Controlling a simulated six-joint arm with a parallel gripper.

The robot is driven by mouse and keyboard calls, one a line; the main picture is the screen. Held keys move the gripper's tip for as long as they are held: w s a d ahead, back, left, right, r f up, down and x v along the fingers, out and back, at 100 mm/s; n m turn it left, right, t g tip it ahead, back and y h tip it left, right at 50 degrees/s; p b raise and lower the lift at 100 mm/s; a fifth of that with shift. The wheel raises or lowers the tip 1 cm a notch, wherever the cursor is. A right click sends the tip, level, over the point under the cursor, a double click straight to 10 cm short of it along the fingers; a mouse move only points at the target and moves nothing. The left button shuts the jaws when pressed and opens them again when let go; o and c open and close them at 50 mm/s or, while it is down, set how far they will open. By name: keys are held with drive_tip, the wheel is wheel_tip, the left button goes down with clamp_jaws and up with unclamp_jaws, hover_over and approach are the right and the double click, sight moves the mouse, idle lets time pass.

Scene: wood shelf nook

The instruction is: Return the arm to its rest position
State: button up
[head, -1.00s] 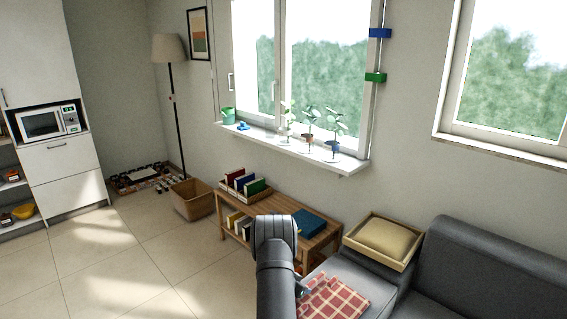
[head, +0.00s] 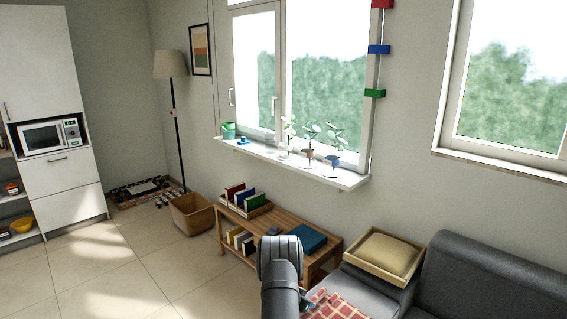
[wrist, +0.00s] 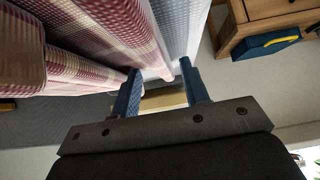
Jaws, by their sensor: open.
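My arm shows at the bottom centre of the head view, in front of the low wooden bench; the gripper's fingers are hidden there. In the wrist view my gripper (wrist: 157,78) is open, its two blue fingers apart. No object is held between the fingers. A red checked cloth (wrist: 95,35) fills the upper left of the wrist view, close beyond the left finger; I cannot tell if they touch. The same cloth (head: 338,305) lies on the grey sofa in the head view, just right of my arm.
A wooden bench (head: 322,262) holds books and a blue flat item (head: 300,239). A grey sofa (head: 480,275) with a cushion tray (head: 425,247) stands right. Potted plants line the windowsill (head: 345,182). The tiled floor at left is clear.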

drive_tip(key=shift+s+a+f, duration=0.15)
drive_tip(key=shift+a+f, duration=0.1)
drive_tip(key=shift+f, duration=0.6)
drive_tip(key=v, duration=1)
drive_tip(key=shift+s+a+r, duration=0.1)
drive_tip(key=shift+r, duration=0.35)
drive_tip(key=shift+s+r, duration=0.1)
drive_tip(key=shift+s, duration=0.1)
drive_tip(key=x, duration=1.2)
drive_tip(key=shift+f, duration=0.25)
wheel_tip(320, 180, up, 5)
drive_tip(key=shift+r, duration=0.1)
drive_tip(key=s+d+r, duration=0.7)
drive_tip(key=d, duration=0.2)
drive_tip(key=s+d+f, duration=0.3)
drive_tip(key=s+d, duration=0.4)
drive_tip(key=d, duration=0.1)
drive_tip(key=s+d+f, duration=0.4)
drive_tip(key=s+d, duration=0.3)
drive_tip(key=s, duration=0.1)
drive_tip(key=s+d+f, duration=0.1)
drive_tip(key=s+f, duration=0.2)
drive_tip(key=s, duration=0.4)
drive_tip(key=s+d+f, duration=0.2)
drive_tip(key=s, duration=0.4)
drive_tip(key=shift+s+d+f, duration=0.2)
drive_tip(key=shift+s+f, duration=0.15)
drive_tip(key=shift+f, duration=0.05)
